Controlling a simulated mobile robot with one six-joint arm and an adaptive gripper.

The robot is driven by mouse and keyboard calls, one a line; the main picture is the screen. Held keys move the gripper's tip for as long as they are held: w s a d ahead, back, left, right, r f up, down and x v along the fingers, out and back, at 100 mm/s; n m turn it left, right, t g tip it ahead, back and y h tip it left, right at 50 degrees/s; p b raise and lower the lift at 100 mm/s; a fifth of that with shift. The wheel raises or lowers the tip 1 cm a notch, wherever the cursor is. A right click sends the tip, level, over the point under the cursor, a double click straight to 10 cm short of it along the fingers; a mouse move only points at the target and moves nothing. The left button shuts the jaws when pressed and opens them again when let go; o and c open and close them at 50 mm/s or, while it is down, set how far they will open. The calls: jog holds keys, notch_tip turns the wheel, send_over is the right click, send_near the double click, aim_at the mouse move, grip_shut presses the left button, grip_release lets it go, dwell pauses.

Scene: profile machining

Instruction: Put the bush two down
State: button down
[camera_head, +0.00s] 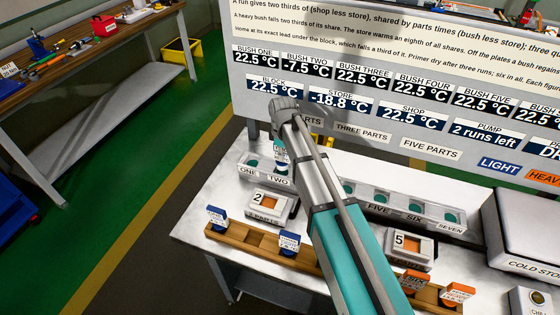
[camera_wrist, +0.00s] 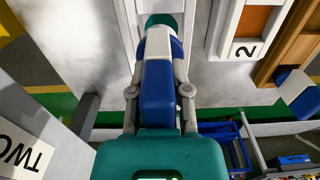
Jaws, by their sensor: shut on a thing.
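My gripper (camera_wrist: 158,92) is shut on a blue and white bush, taken as bush two (camera_wrist: 157,85), between its two grey fingers. In the head view the gripper (camera_head: 281,152) is over the metal tray labelled ONE and TWO (camera_head: 251,179), at its TWO end. The bush's blue part shows just below the gripper. A round teal pocket (camera_wrist: 163,19) shows beyond the bush in the wrist view. The bush's lower end is hidden, so I cannot tell whether it touches the tray. The BUSH TWO readout (camera_head: 305,68) says -7.5 °C.
A box marked 2 (camera_head: 268,205) and a wooden rack (camera_head: 250,240) with blue-tagged pieces stand in front of the tray. Another tray (camera_head: 420,212), a box marked 5 (camera_head: 408,247) and the cold store (camera_head: 525,230) are to the right. The sign board rises behind.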

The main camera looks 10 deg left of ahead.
jog(key=shift+f+b, duration=0.8)
jog(key=shift+f, duration=0.35)
jog(key=shift+f, duration=0.15)
jog(key=c, duration=0.6)
grip_release()
jog(key=shift+r, duration=0.3)
notch_tip(320, 180, up, 12)
jog(key=p, duration=1.2)
jog(key=shift+f, duration=0.1)
jog(key=shift+s, duration=0.1)
